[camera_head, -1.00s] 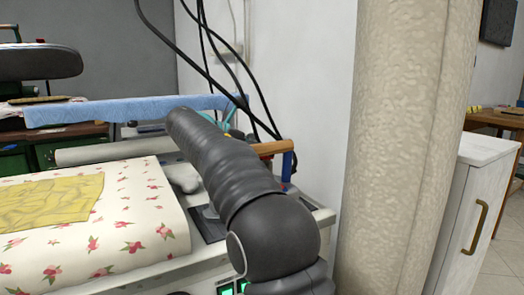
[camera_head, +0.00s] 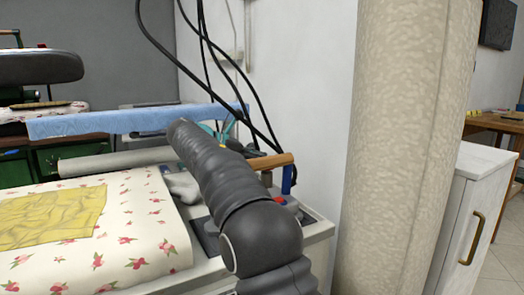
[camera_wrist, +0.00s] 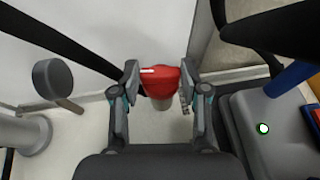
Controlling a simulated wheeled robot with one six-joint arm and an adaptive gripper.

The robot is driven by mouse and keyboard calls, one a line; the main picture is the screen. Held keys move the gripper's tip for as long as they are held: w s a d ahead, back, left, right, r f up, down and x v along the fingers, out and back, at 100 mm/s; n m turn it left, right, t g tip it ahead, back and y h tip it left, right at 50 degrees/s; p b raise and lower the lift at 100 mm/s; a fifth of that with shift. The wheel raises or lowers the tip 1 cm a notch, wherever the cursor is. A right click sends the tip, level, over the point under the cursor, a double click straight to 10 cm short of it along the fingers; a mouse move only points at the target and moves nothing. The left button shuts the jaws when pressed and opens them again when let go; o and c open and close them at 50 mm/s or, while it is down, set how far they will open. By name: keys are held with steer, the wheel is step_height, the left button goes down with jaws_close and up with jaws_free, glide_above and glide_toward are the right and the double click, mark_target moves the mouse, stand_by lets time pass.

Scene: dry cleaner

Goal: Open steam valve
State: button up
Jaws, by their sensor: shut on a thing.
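A red valve knob (camera_wrist: 160,80) on a pale stem shows in the wrist view, close to a white wall. My gripper (camera_wrist: 160,86) has one finger on each side of the knob and is shut on it. The knob's lower part and the stem are visible below the fingertips. In the head view my dark arm reaches over the ironing table and hides the knob and most of the gripper. I cannot tell from these frames how far the knob is turned.
A flowered ironing board (camera_head: 140,245) with a yellow cloth (camera_head: 50,220) is at left. A wooden handle (camera_head: 270,161) on a blue post (camera_head: 288,180) stands close right of my arm. Black cables (camera_head: 235,65) hang behind. A thick beige column (camera_head: 405,150) and white cabinet (camera_head: 465,215) are at right.

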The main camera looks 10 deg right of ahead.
steer(key=shift+w+m+g, duration=0.15)
steer(key=shift+m+g, duration=0.45)
steer(key=shift+g, duration=0.1)
steer(key=o, duration=1.1)
steer(key=shift+o, duration=0.2)
steer(key=shift+r, duration=0.1)
